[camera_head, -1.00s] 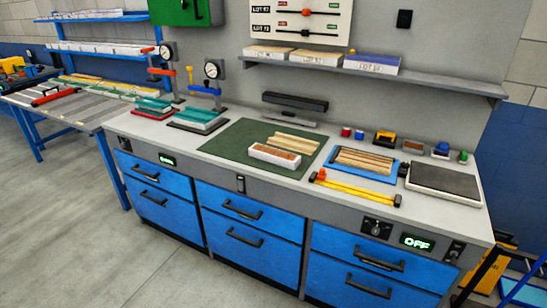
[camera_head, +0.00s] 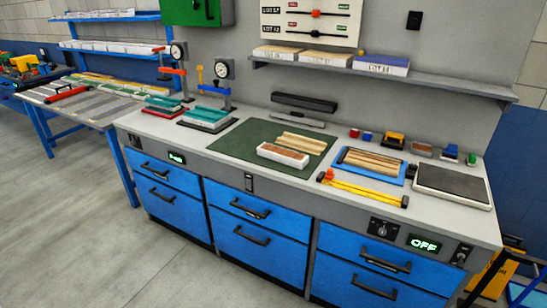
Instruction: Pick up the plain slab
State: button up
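On the green mat (camera_head: 237,140) on the bench lie a white-sided block with a brown, rough top (camera_head: 283,155) and, just behind it, pale beige ribbed slabs (camera_head: 301,142). A blue tray (camera_head: 405,171) to the right holds more beige-brown strips (camera_head: 371,161). Teal slabs (camera_head: 208,115) lie under the gauge stands at the left of the bench. I cannot tell for sure which piece is the plain slab. My gripper is not in view.
A grey-black plate (camera_head: 452,186) lies at the bench's right end. A yellow bar clamp (camera_head: 365,190) lies near the front edge. A wall shelf (camera_head: 440,84) with labelled boxes hangs above. A side table (camera_head: 70,107) stands at left. The floor in front is clear.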

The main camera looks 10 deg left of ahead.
aim_at(282, 155)
jog(key=z, duration=0.2)
jog(key=k, duration=0.2)
jog(key=u, duration=3)
jog(key=i, duration=1.05)
jog(key=z, duration=0.25)
jog(key=i, duration=0.75)
jog(key=z, duration=0.6)
jog(key=i, duration=0.7)
jog(key=z, duration=0.3)
